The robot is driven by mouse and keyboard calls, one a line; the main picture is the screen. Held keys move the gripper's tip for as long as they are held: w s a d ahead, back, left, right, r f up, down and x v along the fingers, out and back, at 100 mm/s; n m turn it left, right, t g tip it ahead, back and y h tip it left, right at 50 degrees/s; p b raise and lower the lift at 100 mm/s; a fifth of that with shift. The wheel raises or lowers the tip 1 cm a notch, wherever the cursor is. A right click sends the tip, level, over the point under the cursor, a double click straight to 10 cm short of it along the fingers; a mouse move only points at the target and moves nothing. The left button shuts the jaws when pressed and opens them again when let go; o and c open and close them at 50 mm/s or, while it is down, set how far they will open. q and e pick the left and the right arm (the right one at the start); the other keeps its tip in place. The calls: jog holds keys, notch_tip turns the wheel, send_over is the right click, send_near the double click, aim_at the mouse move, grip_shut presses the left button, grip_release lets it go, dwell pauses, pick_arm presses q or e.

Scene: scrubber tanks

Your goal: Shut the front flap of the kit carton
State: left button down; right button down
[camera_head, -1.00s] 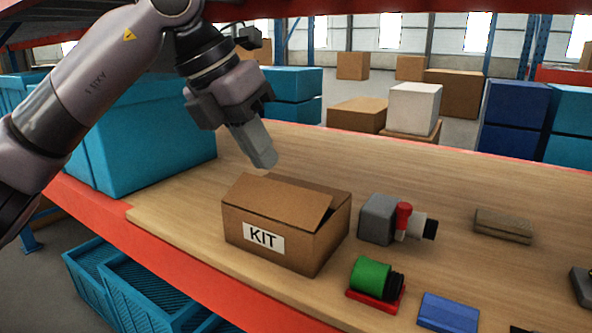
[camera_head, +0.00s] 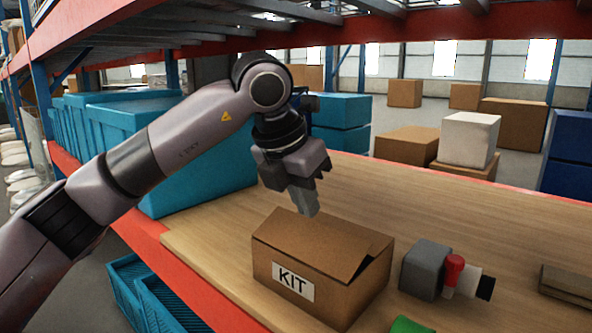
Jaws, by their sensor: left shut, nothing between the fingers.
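The kit carton (camera_head: 340,293) is a brown box with a white KIT label (camera_head: 293,281) on its front, standing on the wooden tabletop. One large flap (camera_head: 312,243) lies over its top and slopes; a dark gap shows at the right end, between flap and right wall. My left gripper (camera_head: 311,212) is shut and empty, pointing down just above and behind the flap's back edge. I cannot tell whether its fingertips touch the flap. My right gripper is not in view.
A grey block with a red-capped fitting (camera_head: 426,270) stands just right of the carton. A green part (camera_head: 410,325) is cut off at the bottom edge. A teal crate (camera_head: 190,150) stands behind left. A brown block (camera_head: 568,284) lies far right. The wood behind the carton is clear.

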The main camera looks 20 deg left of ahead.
aim_at(320, 225)
pick_arm(q)
jog(key=shift+x, duration=1.85)
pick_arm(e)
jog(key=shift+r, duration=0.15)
